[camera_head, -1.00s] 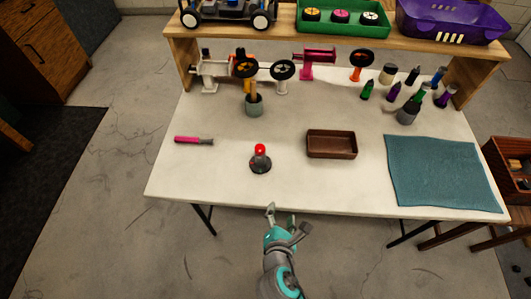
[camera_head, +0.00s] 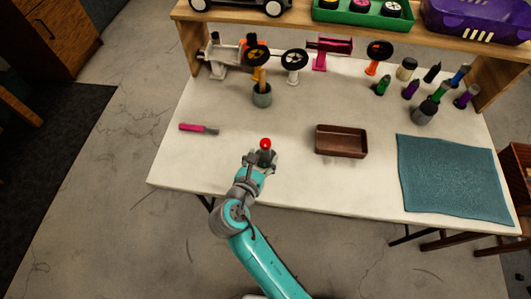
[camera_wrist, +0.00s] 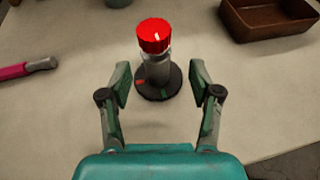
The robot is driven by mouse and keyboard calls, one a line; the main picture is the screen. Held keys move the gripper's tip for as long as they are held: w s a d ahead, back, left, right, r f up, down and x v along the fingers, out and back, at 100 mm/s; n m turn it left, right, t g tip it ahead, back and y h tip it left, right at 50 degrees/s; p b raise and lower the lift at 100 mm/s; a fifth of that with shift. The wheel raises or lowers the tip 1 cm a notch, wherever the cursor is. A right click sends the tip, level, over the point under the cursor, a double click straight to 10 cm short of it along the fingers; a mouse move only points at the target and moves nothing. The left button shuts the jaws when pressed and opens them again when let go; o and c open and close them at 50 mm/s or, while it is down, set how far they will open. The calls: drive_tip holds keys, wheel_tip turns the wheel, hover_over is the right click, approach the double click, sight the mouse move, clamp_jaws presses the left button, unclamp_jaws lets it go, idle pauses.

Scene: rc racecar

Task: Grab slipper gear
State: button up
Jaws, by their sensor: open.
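The object in front of my gripper has a red ribbed top (camera_wrist: 153,36) on a grey post, with a dark round base (camera_wrist: 158,82) on the white table. In the head view its red top (camera_head: 265,143) shows just beyond my gripper (camera_head: 261,163). My gripper (camera_wrist: 160,82) is open in the wrist view, with one finger on each side of the post's lower part and base. No finger clearly touches it. I cannot tell whether the red top is the slipper gear, and no other part is clearly one.
A brown tray (camera_head: 341,141) stands to the right, and a pink-handled tool (camera_head: 198,128) lies to the left. A grey-green cup (camera_head: 262,96) stands behind. A teal mat (camera_head: 455,180) covers the right side. Wheels on stands and several bottles line the back below a wooden shelf (camera_head: 400,26).

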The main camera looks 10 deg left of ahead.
sight(264, 154)
drive_tip(key=shift+a+f+x, duration=0.1)
drive_tip(key=shift+f+x, duration=0.1)
drive_tip(key=shift+x, duration=1.1)
drive_tip(key=shift+a+f+x, duration=0.15)
drive_tip(key=shift+f+x, duration=0.1)
drive_tip(key=shift+x, duration=1.1)
drive_tip(key=shift+s, duration=0.15)
clamp_jaws()
